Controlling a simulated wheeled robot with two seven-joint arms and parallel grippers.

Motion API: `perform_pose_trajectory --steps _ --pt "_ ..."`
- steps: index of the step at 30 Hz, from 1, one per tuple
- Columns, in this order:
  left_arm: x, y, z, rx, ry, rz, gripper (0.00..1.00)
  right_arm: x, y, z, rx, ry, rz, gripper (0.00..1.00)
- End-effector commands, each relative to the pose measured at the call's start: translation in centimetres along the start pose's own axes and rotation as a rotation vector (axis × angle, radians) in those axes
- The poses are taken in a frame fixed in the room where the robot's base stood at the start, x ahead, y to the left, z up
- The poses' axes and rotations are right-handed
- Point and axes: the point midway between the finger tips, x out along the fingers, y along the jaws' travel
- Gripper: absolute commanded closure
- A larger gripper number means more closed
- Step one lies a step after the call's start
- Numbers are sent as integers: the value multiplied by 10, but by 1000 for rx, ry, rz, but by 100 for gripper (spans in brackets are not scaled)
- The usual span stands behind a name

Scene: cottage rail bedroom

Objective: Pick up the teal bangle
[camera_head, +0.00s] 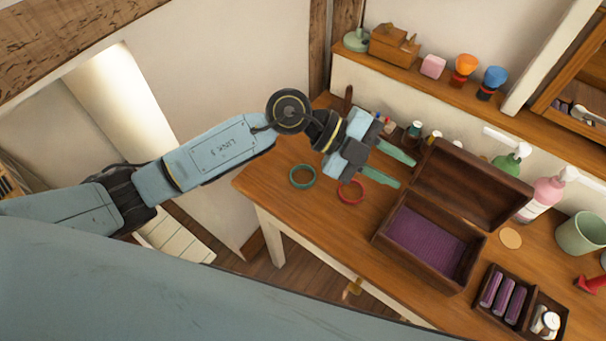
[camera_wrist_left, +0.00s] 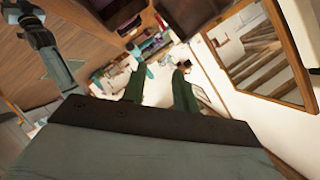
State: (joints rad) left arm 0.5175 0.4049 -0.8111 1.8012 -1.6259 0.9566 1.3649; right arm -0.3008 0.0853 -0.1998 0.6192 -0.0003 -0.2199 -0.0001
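The teal bangle (camera_head: 302,176) lies flat on the wooden table near its left end, as a thin open ring. My left gripper (camera_head: 407,174) is open and empty, its two green fingers pointing right, to the right of the bangle and above the table. Nothing shows between the fingers in the left wrist view (camera_wrist_left: 159,90). The bangle cannot be made out in that wrist view. What looks like my right arm (camera_wrist_left: 42,42) shows at its upper left, too unclear to read its fingers. The right gripper does not show in the head view.
A red bangle (camera_head: 351,192) lies beside the teal one, below my left gripper. An open wooden box (camera_head: 381,238) with purple lining stands to the right. Bottles and a green cup (camera_head: 581,234) line the back. The table's front left (camera_head: 270,196) is bare.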

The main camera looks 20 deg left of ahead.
Motion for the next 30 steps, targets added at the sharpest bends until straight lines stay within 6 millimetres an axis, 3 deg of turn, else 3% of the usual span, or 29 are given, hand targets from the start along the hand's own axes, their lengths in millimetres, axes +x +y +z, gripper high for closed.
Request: perform_pose_trajectory --steps 3,7,12,15,30 --pt "-26 36 46 -10 -214 345 71 -1 1 -1 0 1 1 64" --pt "-76 59 92 -76 -489 617 71 -1 0 -1 0 2 1 64" --pt "-134 65 122 -163 -763 795 71 -2 0 -2 1 3 0 64" --pt "-150 67 130 -190 -840 834 71 -1 -1 -2 1 3 -1 64" --pt "-126 123 175 -198 -859 845 71 7 -8 -3 5 5 -10 64"
